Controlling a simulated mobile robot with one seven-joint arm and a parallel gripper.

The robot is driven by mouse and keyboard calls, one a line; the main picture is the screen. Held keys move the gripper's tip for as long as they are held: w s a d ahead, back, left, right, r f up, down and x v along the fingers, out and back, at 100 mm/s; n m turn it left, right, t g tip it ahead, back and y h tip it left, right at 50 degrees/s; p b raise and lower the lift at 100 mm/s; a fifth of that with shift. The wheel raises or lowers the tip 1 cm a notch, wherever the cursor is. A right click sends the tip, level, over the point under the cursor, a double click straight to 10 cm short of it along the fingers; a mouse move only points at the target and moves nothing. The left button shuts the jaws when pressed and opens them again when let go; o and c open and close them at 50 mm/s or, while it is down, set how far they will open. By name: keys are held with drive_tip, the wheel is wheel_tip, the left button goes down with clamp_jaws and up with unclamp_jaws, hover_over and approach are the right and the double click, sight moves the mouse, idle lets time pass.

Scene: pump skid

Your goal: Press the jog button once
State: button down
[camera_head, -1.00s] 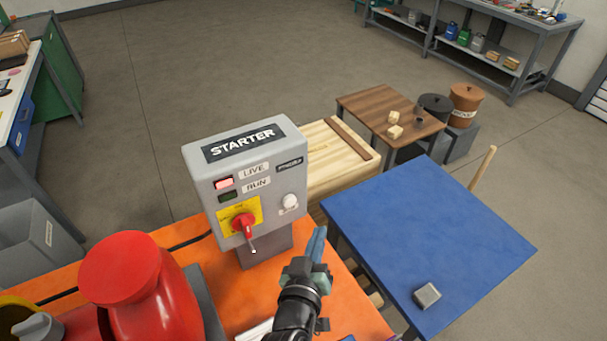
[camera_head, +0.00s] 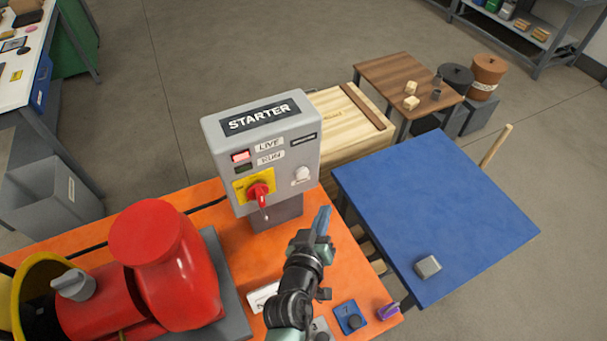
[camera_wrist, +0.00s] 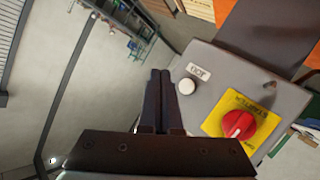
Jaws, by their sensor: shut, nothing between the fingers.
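The grey starter box (camera_head: 226,133) stands on the orange skid top. Its white round jog button (camera_head: 301,175) is at the lower right of its face. In the wrist view the button (camera_wrist: 186,86) shows beside a label reading JOG. My gripper (camera_head: 322,218) is shut and empty, in front of and below the button in the head view. In the wrist view its fingertips (camera_wrist: 160,75) are just left of the button; whether they touch the box cannot be told. A red rotary switch (camera_head: 258,193) on a yellow plate sits left of the button, and the LIVE lamp (camera_head: 240,156) is lit red.
A red pump (camera_head: 150,240) fills the left of the orange skid top (camera_head: 222,222). A blue table (camera_head: 430,210) with a small grey block (camera_head: 428,266) stands to the right. A wooden crate (camera_head: 340,150) is behind the box.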

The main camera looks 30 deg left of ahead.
sight(302, 173)
drive_tip(key=w+a+b, duration=0.3)
drive_tip(key=w+a, duration=0.1)
drive_tip(key=a, duration=0.2)
drive_tip(key=shift+w, duration=0.35)
idle(1.8)
drive_tip(key=shift+w+a+b, duration=0.25)
drive_tip(key=shift+a+b, duration=0.05)
drive_tip(key=shift+b, duration=0.1)
drive_tip(key=shift+w+a+b, duration=0.3)
drive_tip(key=shift+a+b, duration=0.1)
idle(0.6)
drive_tip(key=shift+s+d, duration=0.1)
drive_tip(key=shift+s+d+p, duration=0.35)
drive_tip(key=shift+s+d, duration=0.1)
drive_tip(key=shift+d, duration=0.2)
